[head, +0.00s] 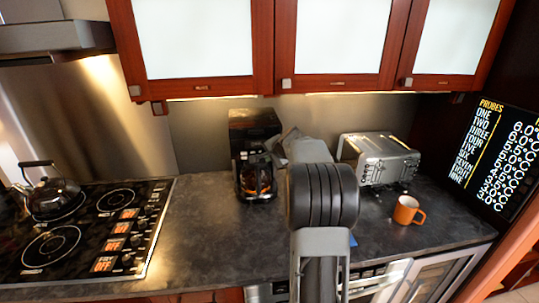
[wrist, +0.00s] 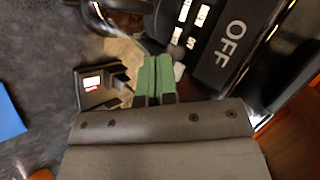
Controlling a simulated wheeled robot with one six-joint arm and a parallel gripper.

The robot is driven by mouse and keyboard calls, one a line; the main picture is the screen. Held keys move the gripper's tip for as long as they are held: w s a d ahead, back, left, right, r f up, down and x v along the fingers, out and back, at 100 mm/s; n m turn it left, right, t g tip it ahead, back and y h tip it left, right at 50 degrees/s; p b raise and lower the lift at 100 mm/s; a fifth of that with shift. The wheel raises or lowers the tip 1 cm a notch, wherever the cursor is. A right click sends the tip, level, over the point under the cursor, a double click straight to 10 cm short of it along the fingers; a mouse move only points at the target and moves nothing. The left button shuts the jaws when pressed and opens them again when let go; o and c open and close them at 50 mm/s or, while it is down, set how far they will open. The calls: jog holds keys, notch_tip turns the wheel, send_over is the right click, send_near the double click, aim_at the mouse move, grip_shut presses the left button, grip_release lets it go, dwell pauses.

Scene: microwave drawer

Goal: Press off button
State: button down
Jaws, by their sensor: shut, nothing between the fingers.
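In the wrist view a dark panel with a large white "OFF" label (wrist: 236,44) is at the upper right. A row of small white buttons (wrist: 183,38) lies left of it. Which part of the label area is the off button I cannot tell. My gripper (wrist: 156,72) shows green fingers closed together, empty, just below and left of the panel. Whether they touch anything I cannot tell. In the head view my arm hides the gripper's fingertips. The black coffee maker (head: 252,123) with its glass carafe (head: 262,176) stands left of my arm.
A silver toaster (head: 379,157) and an orange mug (head: 405,210) stand right of my arm. A stove (head: 75,235) with a kettle (head: 52,194) is at the left. Cabinets (head: 200,40) hang above. The dark counter (head: 205,220) is clear between stove and coffee maker.

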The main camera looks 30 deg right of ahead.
jog(key=shift+s+a, duration=0.1)
jog(key=shift+s, duration=0.05)
jog(key=shift+s+a+b, duration=0.35)
jog(key=shift+s+b, duration=0.2)
jog(key=shift+s, duration=0.2)
jog(key=shift+s+a+b, duration=0.35)
jog(key=shift+s+b, duration=0.2)
jog(key=shift+s, duration=0.25)
jog(key=shift+s+a+b, duration=0.35)
jog(key=shift+s+b, duration=0.2)
jog(key=shift+s, duration=0.2)
jog(key=s+a+f+n+g, duration=0.2)
jog(key=s+a+f+n, duration=0.1)
jog(key=s+a+n, duration=0.5)
jog(key=s+a+f+n+g, duration=0.3)
jog(key=s+a+n, duration=0.5)
jog(key=s+a, duration=0.7)
jog(key=shift+a+f+y, duration=0.3)
jog(key=shift+a+f, duration=0.45)
jog(key=shift+a, duration=0.5)
